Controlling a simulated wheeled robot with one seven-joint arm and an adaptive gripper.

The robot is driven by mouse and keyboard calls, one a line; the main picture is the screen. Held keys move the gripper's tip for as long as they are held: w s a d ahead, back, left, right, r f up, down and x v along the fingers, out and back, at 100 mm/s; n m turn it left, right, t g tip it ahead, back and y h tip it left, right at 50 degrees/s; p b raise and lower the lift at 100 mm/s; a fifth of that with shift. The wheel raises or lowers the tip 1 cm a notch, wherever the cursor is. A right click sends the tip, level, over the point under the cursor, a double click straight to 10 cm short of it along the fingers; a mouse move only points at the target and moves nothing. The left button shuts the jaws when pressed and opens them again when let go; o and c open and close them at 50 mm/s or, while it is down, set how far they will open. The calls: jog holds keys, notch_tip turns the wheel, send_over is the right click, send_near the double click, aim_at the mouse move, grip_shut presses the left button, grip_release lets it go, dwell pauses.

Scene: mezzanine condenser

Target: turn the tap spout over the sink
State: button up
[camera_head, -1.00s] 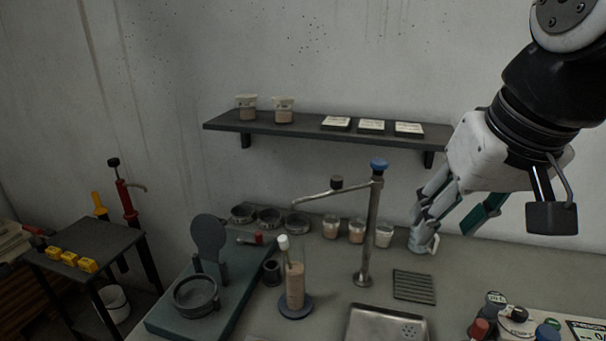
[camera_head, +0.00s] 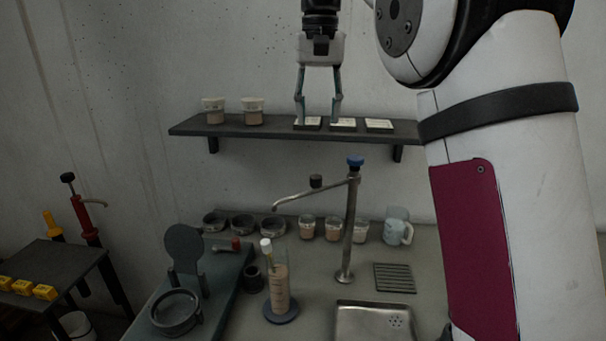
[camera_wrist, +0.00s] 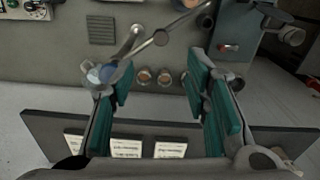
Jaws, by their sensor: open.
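The tap (camera_head: 348,220) is a steel post with a blue cap on top, standing on the counter behind the sink. Its spout (camera_head: 300,196) reaches to the left, away from above the sink, and carries a dark knob. The steel sink (camera_head: 345,318) lies at the front, with a drain at its right. My gripper (camera_head: 318,122) is open and empty, pointing down in front of the shelf, above and apart from the spout. In the wrist view the open teal fingers (camera_wrist: 160,95) frame the counter, and the spout (camera_wrist: 184,21) shows beyond them.
A shelf (camera_head: 270,128) with two cups and several cards is close by my gripper. Lidded jars and a clear jug (camera_head: 397,228) stand behind the tap. A cylinder with a white stopper (camera_head: 279,290) stands left of the sink. A drain grate (camera_head: 394,278) lies to the right.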

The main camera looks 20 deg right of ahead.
aim_at(316, 176)
notch_tip(316, 176, down, 14)
jog(key=p, duration=0.3)
dwell(0.3)
jog(key=shift+r, duration=0.1)
grip_shut()
